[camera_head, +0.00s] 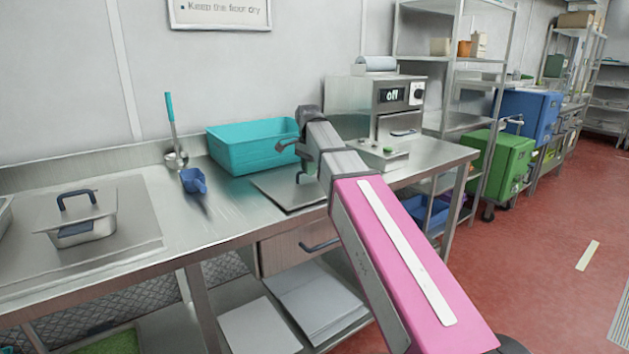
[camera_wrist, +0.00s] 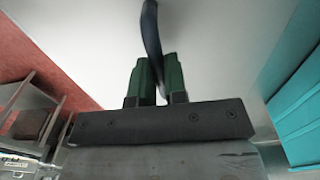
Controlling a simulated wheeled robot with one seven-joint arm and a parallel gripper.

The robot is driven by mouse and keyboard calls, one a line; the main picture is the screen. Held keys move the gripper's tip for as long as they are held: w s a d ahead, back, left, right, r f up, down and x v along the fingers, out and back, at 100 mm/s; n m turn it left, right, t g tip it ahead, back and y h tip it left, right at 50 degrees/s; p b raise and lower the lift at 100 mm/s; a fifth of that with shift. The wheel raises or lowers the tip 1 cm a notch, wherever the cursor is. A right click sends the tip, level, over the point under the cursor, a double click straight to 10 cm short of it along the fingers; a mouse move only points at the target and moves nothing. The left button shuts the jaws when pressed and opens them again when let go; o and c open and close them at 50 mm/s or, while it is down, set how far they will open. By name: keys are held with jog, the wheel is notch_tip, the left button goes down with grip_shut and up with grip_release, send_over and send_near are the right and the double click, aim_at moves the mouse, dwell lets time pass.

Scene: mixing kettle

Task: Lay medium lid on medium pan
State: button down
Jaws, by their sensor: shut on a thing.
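My gripper (camera_wrist: 156,65) has green fingers shut on a dark curved handle (camera_wrist: 150,25) in the wrist view. The pale flat lid (camera_wrist: 220,45) beyond them fills much of that view. In the head view a flat grey plate, which looks like this lid (camera_head: 268,187), is beside the teal bin, partly hidden by my arm; whether it touches the counter is unclear. At the left of the counter a steel pan (camera_head: 82,235) has a flat cover with a dark arched handle (camera_head: 76,198). I cannot tell whether it is the medium pan.
The teal bin (camera_head: 245,150) stands at the back of the counter and also shows in the wrist view (camera_wrist: 295,95). A steel appliance (camera_head: 350,105) stands to the right. Bare counter (camera_head: 200,235) lies in front.

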jog(key=shift+r, duration=0.15)
jog(key=shift+r, duration=2.4)
